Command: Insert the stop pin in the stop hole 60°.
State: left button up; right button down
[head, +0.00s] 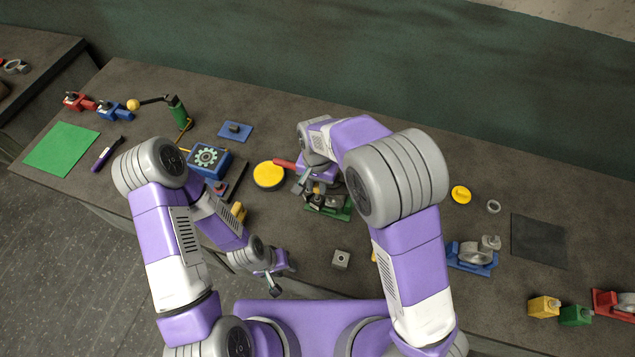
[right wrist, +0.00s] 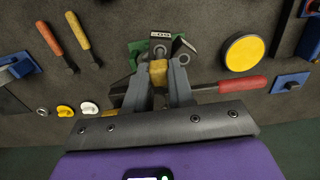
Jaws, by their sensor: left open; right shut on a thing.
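My right gripper (head: 312,189) is shut on a small yellow-orange piece (right wrist: 158,72), likely the stop pin's head, in the right wrist view. The piece sits between the fingertips, just in front of a grey metal casting (right wrist: 160,48) on a green fixture (right wrist: 138,47). The green fixture also shows in the head view (head: 343,213), partly under my right arm. The pin's shank and the 60° stop hole cannot be made out, so I cannot tell whether the pin is in a hole. My left gripper (head: 284,277) is open and empty near the table's front edge.
A red-handled tool (right wrist: 243,84) lies close beside the right fingers. A yellow-topped round tin (head: 269,175) and a blue box (head: 210,160) stand to the left. A blue fixture with a casting (head: 472,257) stands right.

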aim_at(289, 274)
pick_arm(q)
jog(key=shift+f+b, duration=0.35)
jog(key=shift+f, duration=0.1)
pick_arm(e)
jog(key=shift+f, duration=0.65)
pick_arm(q)
jog(key=shift+f+b, duration=0.75)
jog(key=shift+b, duration=0.05)
pick_arm(e)
jog(key=shift+f, duration=1.1)
pick_arm(q)
jog(key=shift+s+f+b, duration=0.15)
jog(key=shift+f+b, duration=0.25)
pick_arm(e)
jog(key=shift+s+a+f, duration=0.1)
jog(key=shift+s+f, duration=0.1)
jog(key=shift+f, duration=0.35)
pick_arm(q)
jog(key=shift+a, duration=0.1)
pick_arm(e)
jog(key=shift+s+f, duration=0.1)
jog(key=shift+s+f, duration=0.1)
pick_arm(q)
jog(key=shift+r, duration=0.1)
pick_arm(e)
jog(key=shift+w, duration=0.35)
jog(key=c, duration=0.9)
grip_release()
jog(key=shift+w, duration=0.1)
